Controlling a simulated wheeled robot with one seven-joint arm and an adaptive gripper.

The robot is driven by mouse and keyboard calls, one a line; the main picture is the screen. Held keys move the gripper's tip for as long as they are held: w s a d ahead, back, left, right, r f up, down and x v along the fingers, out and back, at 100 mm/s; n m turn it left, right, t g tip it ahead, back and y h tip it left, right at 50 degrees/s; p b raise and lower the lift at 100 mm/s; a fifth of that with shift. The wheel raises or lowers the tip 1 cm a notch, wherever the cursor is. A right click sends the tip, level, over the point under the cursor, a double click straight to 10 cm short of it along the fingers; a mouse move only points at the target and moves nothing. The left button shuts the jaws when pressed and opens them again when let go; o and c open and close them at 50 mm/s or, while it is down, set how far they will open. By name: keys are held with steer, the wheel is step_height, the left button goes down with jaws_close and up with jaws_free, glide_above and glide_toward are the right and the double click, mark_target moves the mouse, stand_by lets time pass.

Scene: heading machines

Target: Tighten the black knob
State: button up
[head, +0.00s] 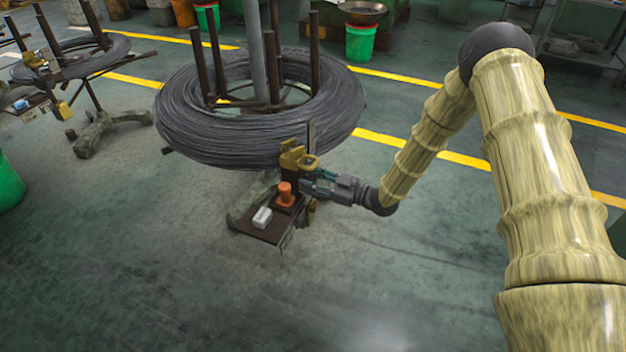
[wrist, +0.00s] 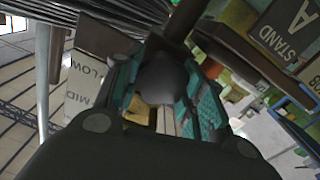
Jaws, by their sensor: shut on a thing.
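The black knob (wrist: 158,80) shows in the wrist view as a dark rounded shape between the two teal-padded fingers of my gripper (wrist: 165,98). The fingers are shut on it, one on each side. In the head view my gripper (head: 308,184) reaches in from the right to the bracket beside the wire coil, just under a yellow-brown clamp part (head: 296,158). The knob itself is hidden there by the fingers and bracket.
A large coil of dark wire (head: 190,125) on an upright stand is right behind the gripper. A small dark shelf (head: 258,231) below carries an orange piece (head: 285,194) and a white block (head: 262,217). A sign plate (wrist: 84,85) is close at left. Floor in front is clear.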

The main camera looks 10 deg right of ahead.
steer(key=m, duration=0.5)
steer(key=shift+p, duration=0.35)
steer(key=m, duration=0.5)
steer(key=shift+w+d+m+p, duration=0.1)
steer(key=shift+m+p, duration=0.2)
steer(key=shift+p, duration=0.05)
steer(key=m, duration=0.5)
steer(key=shift+f, duration=0.2)
steer(key=shift+f+m+p, duration=0.1)
steer(key=shift+m+p, duration=0.35)
steer(key=shift+m, duration=1.95)
steer(key=o, duration=1)
steer(key=shift+d, duration=0.1)
